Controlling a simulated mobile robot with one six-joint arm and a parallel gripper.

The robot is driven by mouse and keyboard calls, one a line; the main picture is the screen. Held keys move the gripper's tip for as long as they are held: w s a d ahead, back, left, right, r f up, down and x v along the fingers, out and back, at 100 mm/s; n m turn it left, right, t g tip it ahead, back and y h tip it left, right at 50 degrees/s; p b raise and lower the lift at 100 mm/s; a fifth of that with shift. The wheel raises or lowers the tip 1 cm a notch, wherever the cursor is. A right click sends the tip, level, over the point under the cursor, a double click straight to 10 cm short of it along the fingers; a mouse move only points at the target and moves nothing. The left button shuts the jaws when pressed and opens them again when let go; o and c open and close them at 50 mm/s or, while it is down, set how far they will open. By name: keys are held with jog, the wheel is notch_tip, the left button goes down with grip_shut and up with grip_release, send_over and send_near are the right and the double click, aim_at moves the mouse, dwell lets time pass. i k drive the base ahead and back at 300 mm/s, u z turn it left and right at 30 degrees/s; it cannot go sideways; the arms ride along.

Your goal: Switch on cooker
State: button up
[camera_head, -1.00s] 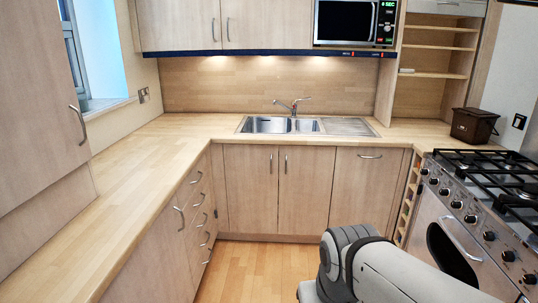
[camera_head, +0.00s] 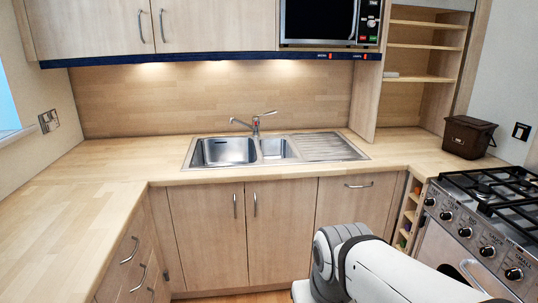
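The range cooker (camera_head: 470,262) stands at the right edge, partly out of frame. Its sloping steel front carries a row of several black control knobs (camera_head: 465,232), with labels beside them. Black pan supports (camera_head: 490,187) cover the gas burners on top. An oven handle (camera_head: 478,274) shows below the knobs. My arm's grey and white link crosses the lower right, in front of the cooker's lower part. My gripper is not in view. Whether any knob is turned cannot be made out, and no flame shows.
A brown lidded bin (camera_head: 467,137) stands on the worktop (camera_head: 95,185) behind the cooker. A sink (camera_head: 225,152) with a tap (camera_head: 256,122) is set in the back worktop. A narrow rack (camera_head: 407,215) sits left of the cooker. The worktop at left is clear.

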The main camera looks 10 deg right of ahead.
aim_at(519, 133)
jog(key=z, duration=0.65)
jog(key=i, duration=1.15)
jog(key=z, duration=1.15)
jog(key=i, duration=0.45)
jog(key=z, duration=0.15)
jog(key=k, duration=0.65)
jog(key=z, duration=0.2)
jog(key=i, duration=0.65)
jog(key=u, duration=0.1)
jog(key=k, duration=1.25)
jog(key=u, duration=0.1)
